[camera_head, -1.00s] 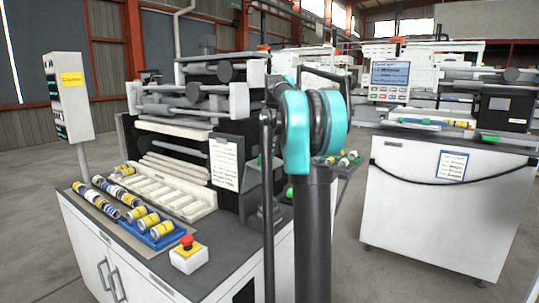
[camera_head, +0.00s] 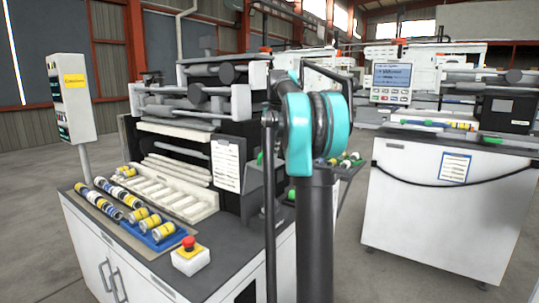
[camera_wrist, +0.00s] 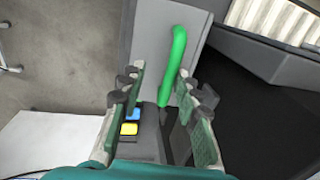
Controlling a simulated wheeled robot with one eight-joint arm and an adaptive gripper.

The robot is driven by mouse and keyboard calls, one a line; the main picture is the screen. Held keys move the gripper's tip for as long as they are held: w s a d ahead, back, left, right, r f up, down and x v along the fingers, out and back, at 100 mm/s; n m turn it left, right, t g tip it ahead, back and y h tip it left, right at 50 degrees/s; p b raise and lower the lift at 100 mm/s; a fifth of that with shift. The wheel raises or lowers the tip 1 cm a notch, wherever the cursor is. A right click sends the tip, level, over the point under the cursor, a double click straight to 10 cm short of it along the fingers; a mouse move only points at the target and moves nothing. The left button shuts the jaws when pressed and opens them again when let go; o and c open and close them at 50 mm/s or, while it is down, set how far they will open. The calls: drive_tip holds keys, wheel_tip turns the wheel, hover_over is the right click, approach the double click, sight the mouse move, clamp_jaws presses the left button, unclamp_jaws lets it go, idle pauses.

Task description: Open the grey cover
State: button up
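The grey cover (camera_wrist: 151,50) shows in the wrist view as a flat grey panel. A green handle (camera_wrist: 175,60) with a bent upper end stands out from it. My gripper (camera_wrist: 160,85) is open, with one finger to the left of the handle and one to the right. Both fingers look apart from the handle, though contact depth is hard to judge. In the head view, a grey panel (camera_head: 256,185) with a green part (camera_head: 261,158) shows at the machine's right side, partly hidden by my arm. My gripper is hidden there.
Blue and yellow buttons (camera_wrist: 131,120) sit near the left finger. The machine's worktop carries several rollers, a blue tray (camera_head: 163,236) and a red stop button (camera_head: 189,243).

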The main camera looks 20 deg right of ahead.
wheel_tip(320, 180, up, 10)
drive_tip(key=s, duration=0.1)
drive_tip(key=shift+s+d, duration=0.15)
drive_tip(key=shift+d, duration=0.3)
drive_tip(key=shift+f, duration=0.1)
drive_tip(key=shift+c, duration=0.6)
